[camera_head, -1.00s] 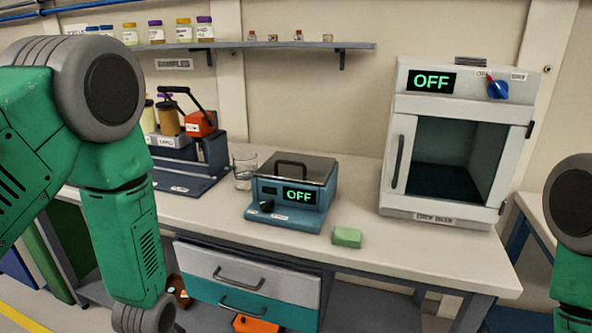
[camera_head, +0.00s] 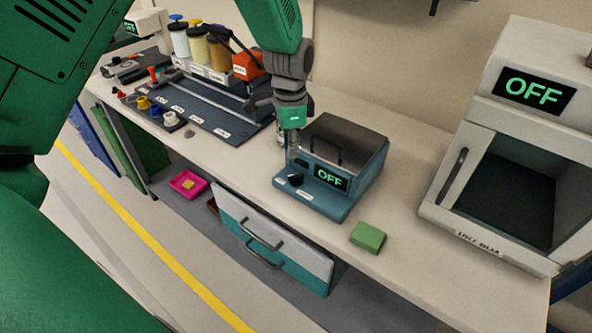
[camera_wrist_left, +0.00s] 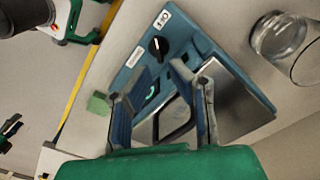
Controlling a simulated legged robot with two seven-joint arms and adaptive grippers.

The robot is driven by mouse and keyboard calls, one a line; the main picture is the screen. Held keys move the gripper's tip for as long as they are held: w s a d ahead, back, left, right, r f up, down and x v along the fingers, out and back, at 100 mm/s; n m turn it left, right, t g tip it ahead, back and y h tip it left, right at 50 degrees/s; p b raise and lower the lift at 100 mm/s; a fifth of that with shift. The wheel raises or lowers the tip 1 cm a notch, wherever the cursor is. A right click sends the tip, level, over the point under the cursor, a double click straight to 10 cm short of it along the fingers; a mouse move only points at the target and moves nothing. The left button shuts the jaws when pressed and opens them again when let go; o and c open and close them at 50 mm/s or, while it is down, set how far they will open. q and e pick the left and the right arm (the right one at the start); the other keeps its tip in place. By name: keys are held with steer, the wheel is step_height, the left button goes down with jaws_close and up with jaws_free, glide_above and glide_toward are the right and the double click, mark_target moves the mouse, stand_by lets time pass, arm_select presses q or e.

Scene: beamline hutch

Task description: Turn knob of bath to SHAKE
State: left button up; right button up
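The bath (camera_head: 325,205) is a teal box with a grey lid and a lit OFF display, standing on the bench. Its black knob (camera_head: 295,180) is at the front left of the casing. My right gripper is out of view.
A green block (camera_head: 368,237) lies right of the bath. An oven (camera_head: 455,205) reading OFF stands further right. A glass beaker (camera_wrist_left: 280,35) is close to the bath. A rack with bottles (camera_head: 205,70) stands to the left. A drawer (camera_head: 270,245) front stands out below the bench.

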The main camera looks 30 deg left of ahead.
mark_target(294, 175)
arm_select(q)
steer(key=f, duration=0.3)
steer(key=d+f, duration=0.1)
steer(key=f, duration=0.4)
steer(key=shift+w+d+f, duration=0.1)
steer(key=shift+d+f, duration=0.1)
steer(key=shift+f, duration=0.1)
steer(key=shift+a+f, duration=0.2)
steer(key=shift+a, duration=0.4)
jaws_close()
